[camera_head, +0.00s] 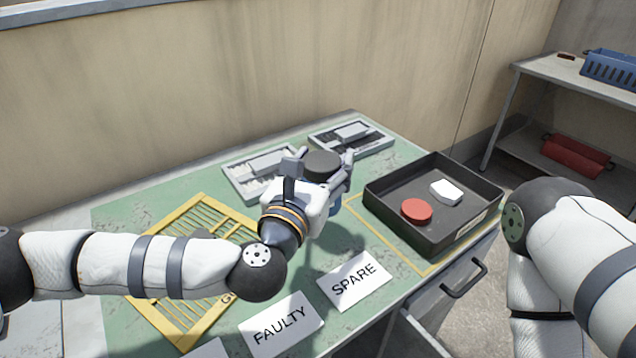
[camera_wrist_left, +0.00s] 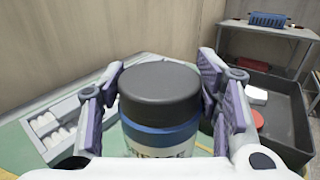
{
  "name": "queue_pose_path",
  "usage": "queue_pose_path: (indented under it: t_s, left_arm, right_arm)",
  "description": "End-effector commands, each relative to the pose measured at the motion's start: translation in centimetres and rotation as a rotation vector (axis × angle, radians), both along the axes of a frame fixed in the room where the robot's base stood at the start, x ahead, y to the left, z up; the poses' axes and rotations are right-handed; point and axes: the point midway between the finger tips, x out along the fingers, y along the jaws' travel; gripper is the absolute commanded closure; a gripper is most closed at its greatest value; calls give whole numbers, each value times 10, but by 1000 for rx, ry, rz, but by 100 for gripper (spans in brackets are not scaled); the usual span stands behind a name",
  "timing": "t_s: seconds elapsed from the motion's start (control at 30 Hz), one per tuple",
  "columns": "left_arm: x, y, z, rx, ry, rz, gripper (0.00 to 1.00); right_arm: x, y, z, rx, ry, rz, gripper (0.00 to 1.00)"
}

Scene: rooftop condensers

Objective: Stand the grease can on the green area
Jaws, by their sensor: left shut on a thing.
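The grease can (camera_head: 322,164) has a dark grey lid and a blue band. In the left wrist view the can (camera_wrist_left: 160,100) stands upright between the fingers, with its lettered label partly cut off below. My left gripper (camera_head: 320,170) is shut on it, a finger on each side, above the middle of the bench. Its fingers also show in the left wrist view (camera_wrist_left: 165,95). The arm hides the can's base, so I cannot tell whether it touches the surface. The green area (camera_head: 130,222) covers the bench top. My right arm shows at the right, its gripper out of view.
A black tray (camera_head: 377,203) holds a red disc (camera_head: 416,210) and a white piece (camera_head: 446,192). Grey trays (camera_head: 240,185) line the back. A yellow grille (camera_head: 165,312) lies left. SPARE (camera_head: 354,281) and FAULTY (camera_head: 281,325) cards lie in front. A shelf (camera_head: 535,68) stands beyond.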

Motion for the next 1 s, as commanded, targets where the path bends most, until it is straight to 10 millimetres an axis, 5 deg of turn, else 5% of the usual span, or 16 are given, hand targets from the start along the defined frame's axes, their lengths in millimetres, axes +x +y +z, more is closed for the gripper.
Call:
queue_pose_path:
  t_s: [0.47, 0.87, 0.9, 1.0]
  left_arm:
    - [25, 5, -62, -1, 1, 0, 83]
    - [25, 5, -67, -1, -1, 0, 83]
    - [25, 5, -66, -1, 0, 0, 34]
    - [25, 5, -65, 0, -1, 0, 23]
  right_arm:
    - [-11, 0, -12, 0, 38, 1, 100]
    - [-15, 0, -16, 0, 50, 3, 100]
    - [-14, 0, -15, 0, 48, 3, 100]
    - [-14, 0, -15, 0, 47, 3, 100]
